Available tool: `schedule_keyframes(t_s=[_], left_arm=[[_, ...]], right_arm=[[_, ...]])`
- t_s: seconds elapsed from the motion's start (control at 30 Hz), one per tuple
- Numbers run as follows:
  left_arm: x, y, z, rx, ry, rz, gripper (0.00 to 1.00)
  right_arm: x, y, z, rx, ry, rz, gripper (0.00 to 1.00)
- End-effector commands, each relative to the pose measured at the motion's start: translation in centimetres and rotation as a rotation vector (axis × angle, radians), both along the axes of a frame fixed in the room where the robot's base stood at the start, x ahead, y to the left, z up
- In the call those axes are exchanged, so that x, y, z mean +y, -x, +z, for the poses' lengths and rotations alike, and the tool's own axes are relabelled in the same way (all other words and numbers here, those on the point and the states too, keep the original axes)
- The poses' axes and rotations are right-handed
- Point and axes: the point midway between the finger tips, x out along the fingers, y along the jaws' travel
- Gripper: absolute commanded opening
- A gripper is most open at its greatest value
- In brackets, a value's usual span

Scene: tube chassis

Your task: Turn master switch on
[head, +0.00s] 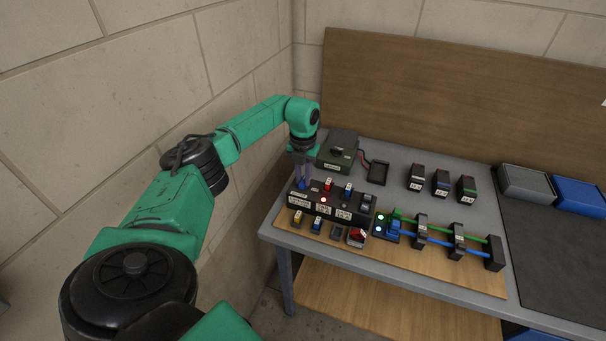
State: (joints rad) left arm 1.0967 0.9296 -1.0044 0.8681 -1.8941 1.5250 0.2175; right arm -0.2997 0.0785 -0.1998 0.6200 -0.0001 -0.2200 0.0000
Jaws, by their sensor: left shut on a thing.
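My left gripper (302,171) reaches down over the left end of a black panel (333,206) on the table. It is shut on a small blue piece (302,185) standing at that end, mostly hidden by the fingers. A red-topped piece (327,185), a blue-topped piece (348,189) and a grey one (367,200) stand along the panel's back. A red light glows on the panel. A red rocker switch (356,237) sits in front of the panel; I cannot read which part is labelled master switch. My right gripper is out of view.
A yellow piece (297,217) and a blue piece (317,224) stand on the wooden board (440,273). Green and blue tubes run through black holders at right. A green box (337,150), a black tray (377,172) and three small blocks stand behind. A wall is close on the left.

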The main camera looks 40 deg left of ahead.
Motion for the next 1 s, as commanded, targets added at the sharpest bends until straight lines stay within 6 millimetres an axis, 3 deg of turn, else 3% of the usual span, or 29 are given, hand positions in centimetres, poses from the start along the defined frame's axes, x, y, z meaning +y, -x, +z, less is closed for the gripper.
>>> schedule_keyframes(t_s=[0.03,0.07,0.1,0.13,0.43,0.57,0.67,1.0], left_arm=[[0.1,-0.2,0.3,-0.010,0.001,0.004,0.00],[0.1,-0.2,0.3,-0.010,0.001,0.004,0.31],[0.1,-0.2,0.3,-0.009,0.000,0.003,0.47],[0.1,-0.2,0.3,-0.009,0.000,0.003,0.50],[0.0,-0.1,0.2,-0.004,0.000,0.001,0.50],[0.1,-0.2,1.1,-0.006,0.000,0.001,0.50],[0.1,-0.2,2.8,-0.009,-0.001,0.001,0.50],[0.0,-0.2,12.4,-0.011,0.000,0.002,0.50]], right_arm=[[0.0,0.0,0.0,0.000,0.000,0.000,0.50],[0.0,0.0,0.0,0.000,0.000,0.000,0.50],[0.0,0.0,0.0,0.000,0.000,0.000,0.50],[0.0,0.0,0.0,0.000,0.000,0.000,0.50],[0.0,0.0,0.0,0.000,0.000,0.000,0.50],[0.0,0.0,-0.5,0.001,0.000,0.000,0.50],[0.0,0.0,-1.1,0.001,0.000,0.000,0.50],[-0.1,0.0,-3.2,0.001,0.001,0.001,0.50]])
